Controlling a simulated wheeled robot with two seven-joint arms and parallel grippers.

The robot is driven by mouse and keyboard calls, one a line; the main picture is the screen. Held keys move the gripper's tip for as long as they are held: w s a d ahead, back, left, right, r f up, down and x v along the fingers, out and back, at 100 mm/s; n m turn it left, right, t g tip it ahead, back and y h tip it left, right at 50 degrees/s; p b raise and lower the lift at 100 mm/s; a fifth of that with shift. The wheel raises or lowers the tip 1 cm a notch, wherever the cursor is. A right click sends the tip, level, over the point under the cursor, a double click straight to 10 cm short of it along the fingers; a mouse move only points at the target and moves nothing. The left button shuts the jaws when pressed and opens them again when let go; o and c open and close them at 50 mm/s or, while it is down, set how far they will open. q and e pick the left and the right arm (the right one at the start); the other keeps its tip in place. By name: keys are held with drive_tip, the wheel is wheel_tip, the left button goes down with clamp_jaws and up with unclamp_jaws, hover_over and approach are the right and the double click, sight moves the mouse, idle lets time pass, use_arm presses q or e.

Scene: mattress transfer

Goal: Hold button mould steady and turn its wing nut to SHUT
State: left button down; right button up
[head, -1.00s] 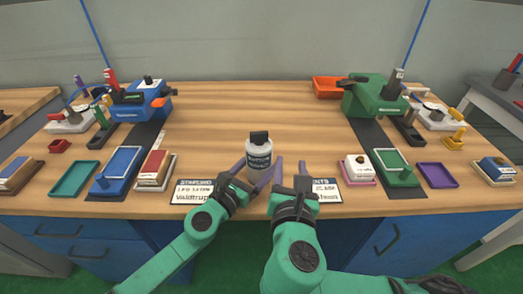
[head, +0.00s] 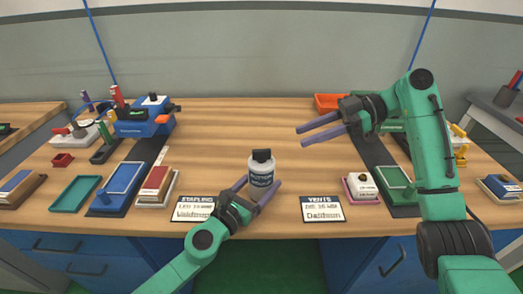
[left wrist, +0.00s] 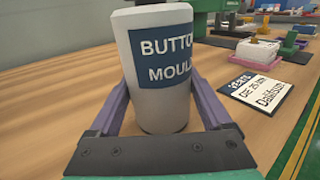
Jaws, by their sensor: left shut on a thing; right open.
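The button mould (head: 262,170) is a pale grey cylinder with a dark blue label and a dark wing nut (head: 261,155) on top. It stands upright near the front middle of the table. My left gripper (head: 260,192) is shut around its lower body. My right gripper (head: 320,130) is open and empty, above the table to the right of and behind the mould, with fingers pointing left. I cannot read the wing nut's setting.
Two cards, STAPLING (head: 194,209) and VENTS (head: 323,209), lie at the front edge on either side of the mould. A blue machine (head: 145,120) stands back left. An orange tray (head: 329,103) is back right. The table's middle behind the mould is clear.

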sight(261, 150)
drive_tip(key=x, duration=1.2)
drive_tip(key=shift+a+r, duration=0.1)
clamp_jaws()
